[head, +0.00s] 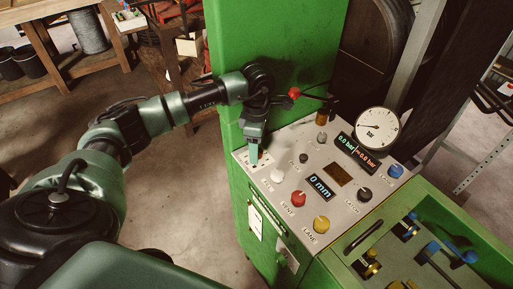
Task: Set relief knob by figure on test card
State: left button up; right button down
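The control panel (342,207) slopes on top of a green cabinet. It carries a white knob (277,175), a red knob (298,199), a yellow knob (321,224), a black knob (364,194) and a blue knob (396,170). The labels are too small to tell which is the relief knob. A pale card (255,222) hangs on the cabinet front; its writing is unreadable. My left gripper (254,157) points down at the panel's left end, beside the white knob; its finger opening cannot be made out. My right gripper is out of view.
A round gauge (377,128) stands at the panel's back. Displays read 0.0 bar (358,153) and 0 mm (320,187). A red-ended lever (293,93) is close to my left wrist. A tall green wall (285,45) rises behind; an open tray (420,250) lies right.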

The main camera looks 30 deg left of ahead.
pick_arm(q)
notch_tip(320, 180, up, 6)
jog(key=shift+r+b, duration=0.25)
jog(key=shift+b, duration=0.65)
jog(key=shift+r, duration=0.5)
